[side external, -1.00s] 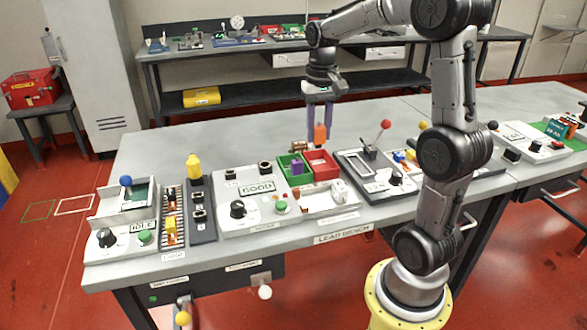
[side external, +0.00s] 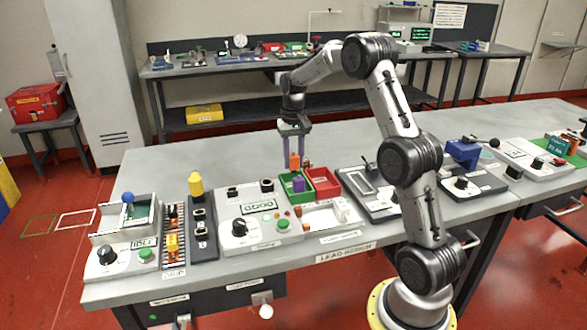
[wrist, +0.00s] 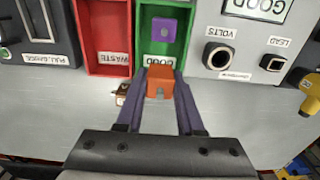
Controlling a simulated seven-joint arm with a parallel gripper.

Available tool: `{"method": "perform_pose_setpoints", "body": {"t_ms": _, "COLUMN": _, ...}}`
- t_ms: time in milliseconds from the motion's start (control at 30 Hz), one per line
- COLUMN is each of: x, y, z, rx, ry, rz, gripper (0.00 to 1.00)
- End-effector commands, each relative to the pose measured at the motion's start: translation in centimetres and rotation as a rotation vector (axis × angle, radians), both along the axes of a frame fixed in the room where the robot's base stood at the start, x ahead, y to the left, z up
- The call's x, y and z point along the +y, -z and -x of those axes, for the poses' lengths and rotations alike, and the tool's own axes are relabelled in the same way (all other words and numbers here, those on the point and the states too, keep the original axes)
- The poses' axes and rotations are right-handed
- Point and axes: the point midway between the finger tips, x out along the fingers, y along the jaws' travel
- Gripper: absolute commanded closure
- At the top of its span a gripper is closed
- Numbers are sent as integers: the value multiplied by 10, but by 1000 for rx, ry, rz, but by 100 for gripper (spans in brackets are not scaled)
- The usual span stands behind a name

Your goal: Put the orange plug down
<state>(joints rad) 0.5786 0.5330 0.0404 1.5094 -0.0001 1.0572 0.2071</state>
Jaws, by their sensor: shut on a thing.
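The orange plug (wrist: 160,82) is held between the two purple fingers of my gripper (wrist: 158,100) in the wrist view. In the side external view the plug (side external: 294,160) hangs from my gripper (side external: 294,150), close to the back edge of the green bin (side external: 284,184). In the wrist view the plug tip is by the near wall of the green bin (wrist: 180,50), which is labelled GOOD. A purple plug (wrist: 163,29) lies inside that bin. I cannot tell the plug's exact height above the bench.
The red WASTE bin (wrist: 93,40) adjoins the green bin. A small brown part (wrist: 122,93) lies on the bench beside the left finger. A panel with VOLTS and LEAD sockets (wrist: 240,40) stands right of the bins in the wrist view. The bench behind the bins (side external: 230,155) is mostly clear.

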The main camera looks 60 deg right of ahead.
Motion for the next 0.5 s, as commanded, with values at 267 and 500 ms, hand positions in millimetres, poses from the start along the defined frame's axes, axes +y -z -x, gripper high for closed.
{"method": "perform_pose_setpoints", "body": {"t_ms": 267, "x": 0, "y": 32, "z": 0, "rx": 1, "ry": 0, "rz": -1, "gripper": 100}}
{"method": "perform_pose_setpoints", "body": {"t_ms": 500, "x": 0, "y": 32, "z": -1, "rx": 1, "ry": 0, "rz": -1, "gripper": 100}}
